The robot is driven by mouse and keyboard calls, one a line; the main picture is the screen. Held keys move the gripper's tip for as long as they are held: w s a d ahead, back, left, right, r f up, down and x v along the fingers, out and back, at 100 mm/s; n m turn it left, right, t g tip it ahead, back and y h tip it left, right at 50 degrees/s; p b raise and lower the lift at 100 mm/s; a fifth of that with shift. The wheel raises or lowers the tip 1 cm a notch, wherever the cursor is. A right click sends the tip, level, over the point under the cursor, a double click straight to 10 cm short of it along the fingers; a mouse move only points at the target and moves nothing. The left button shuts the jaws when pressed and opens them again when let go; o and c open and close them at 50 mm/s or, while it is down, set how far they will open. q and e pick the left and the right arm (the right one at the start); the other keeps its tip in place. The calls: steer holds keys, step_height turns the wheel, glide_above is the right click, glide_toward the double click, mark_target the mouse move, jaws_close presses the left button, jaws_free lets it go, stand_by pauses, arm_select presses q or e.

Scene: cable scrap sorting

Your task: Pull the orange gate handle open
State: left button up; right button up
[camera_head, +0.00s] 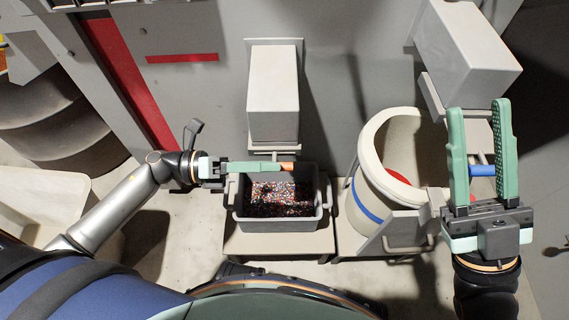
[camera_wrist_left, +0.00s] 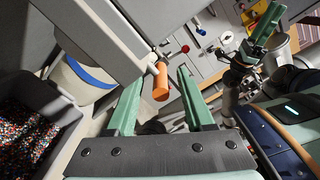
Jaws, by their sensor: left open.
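The orange gate handle (camera_head: 287,167) sticks out below a grey box-shaped chute above a dark bin. My left gripper (camera_head: 279,166) is level with it, its fingertips at the handle. In the left wrist view the orange handle (camera_wrist_left: 160,82) lies between the tips of the two green fingers, which stand apart with a visible gap, so the left gripper (camera_wrist_left: 158,79) is open around it and not closed on it. My right gripper (camera_head: 482,106) has its green fingers apart. A blue handle (camera_head: 481,170) shows between them; contact cannot be told.
The dark bin (camera_head: 326,198) holds multicoloured granules and stands on a pale platform under the chute (camera_head: 273,104). A pale round drum (camera_head: 369,196) with a blue band stands to its right, below a second chute (camera_head: 468,56). Grey wall panels close off the back.

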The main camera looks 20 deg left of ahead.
mark_target(284, 164)
arm_select(q)
steer(key=shift+x, duration=1.8)
jaws_close()
steer(key=shift+r, duration=0.15)
